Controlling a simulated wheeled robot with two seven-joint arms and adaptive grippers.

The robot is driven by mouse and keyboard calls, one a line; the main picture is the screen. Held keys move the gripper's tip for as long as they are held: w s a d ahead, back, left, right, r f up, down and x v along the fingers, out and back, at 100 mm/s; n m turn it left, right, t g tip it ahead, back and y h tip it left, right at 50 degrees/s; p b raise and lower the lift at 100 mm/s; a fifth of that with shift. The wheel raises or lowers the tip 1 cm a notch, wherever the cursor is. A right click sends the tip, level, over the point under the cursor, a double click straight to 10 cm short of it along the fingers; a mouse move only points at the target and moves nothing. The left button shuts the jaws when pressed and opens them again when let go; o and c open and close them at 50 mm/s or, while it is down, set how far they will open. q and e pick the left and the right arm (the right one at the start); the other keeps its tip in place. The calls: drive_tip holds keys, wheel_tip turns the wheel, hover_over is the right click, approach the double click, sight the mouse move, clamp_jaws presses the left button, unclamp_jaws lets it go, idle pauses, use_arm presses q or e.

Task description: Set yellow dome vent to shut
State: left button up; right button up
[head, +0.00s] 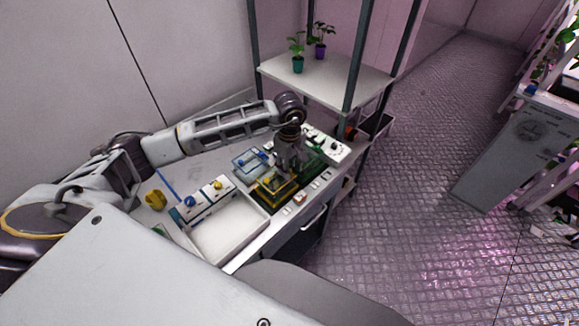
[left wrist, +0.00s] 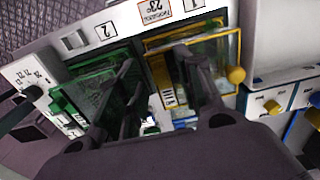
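The yellow dome vent (head: 275,195) is a small yellow-framed box on the bench, partly covered by my left gripper in the head view. In the left wrist view its yellow-edged clear panel (left wrist: 222,48) and a round yellow knob (left wrist: 236,75) show, with a striped yellow strip (left wrist: 168,92) to the left. I cannot tell how far its cover is open. My left gripper (head: 288,165) is over the box; in the left wrist view its two fingers (left wrist: 155,62) stand apart with nothing clearly held between them. I cannot tell if a finger touches the panel. My right gripper is not in view.
A green-framed vent (left wrist: 95,90) stands beside the yellow one, and a blue-framed box (head: 249,162) is behind it. A white tray (head: 262,228) and small units with blue and yellow knobs (head: 204,198) are to the left.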

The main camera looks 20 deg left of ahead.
use_arm(q)
wheel_tip(320, 180, up, 12)
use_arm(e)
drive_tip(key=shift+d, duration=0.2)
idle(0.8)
